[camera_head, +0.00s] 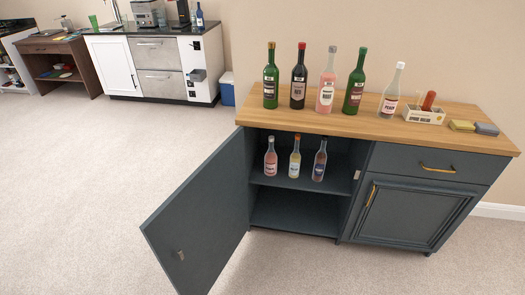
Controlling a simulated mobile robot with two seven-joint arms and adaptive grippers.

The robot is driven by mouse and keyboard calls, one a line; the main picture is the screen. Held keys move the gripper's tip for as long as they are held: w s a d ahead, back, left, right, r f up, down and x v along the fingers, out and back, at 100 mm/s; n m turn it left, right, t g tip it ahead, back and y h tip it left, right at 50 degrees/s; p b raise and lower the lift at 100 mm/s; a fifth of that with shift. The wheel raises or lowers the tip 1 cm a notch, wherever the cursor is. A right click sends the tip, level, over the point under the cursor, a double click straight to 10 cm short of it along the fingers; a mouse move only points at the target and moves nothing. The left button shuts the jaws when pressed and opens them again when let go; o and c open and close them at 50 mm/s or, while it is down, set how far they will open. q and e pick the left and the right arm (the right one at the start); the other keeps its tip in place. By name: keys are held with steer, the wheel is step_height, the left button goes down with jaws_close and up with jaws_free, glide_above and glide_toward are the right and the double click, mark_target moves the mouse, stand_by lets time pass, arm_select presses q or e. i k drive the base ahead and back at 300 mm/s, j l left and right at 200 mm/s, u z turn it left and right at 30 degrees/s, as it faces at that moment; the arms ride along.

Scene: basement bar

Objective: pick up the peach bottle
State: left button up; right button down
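A bottle with a white cap, clear neck and pinkish contents (391,92) stands upright on the wooden top of the cabinet, at the right end of a row of bottles. Its label seems to read "PEACH", but the print is small. Three smaller bottles stand on the shelf inside the open cabinet; the left one (270,158) is also pinkish, and its label is too small to read. Neither of my grippers is in view.
Other bottles on the top (453,134) are green (270,80), dark (298,80), pink (326,85) and green (355,85). A white box (424,116) and two sponges (474,127) lie to the right. The open door (205,220) juts over the clear carpet.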

mark_target(271, 156)
steer(key=i+l+u, duration=0.4)
steer(key=i+l, duration=0.45)
steer(key=i, duration=0.3)
steer(key=i+l+u, duration=0.4)
steer(key=i+l, duration=0.55)
steer(key=l, duration=0.25)
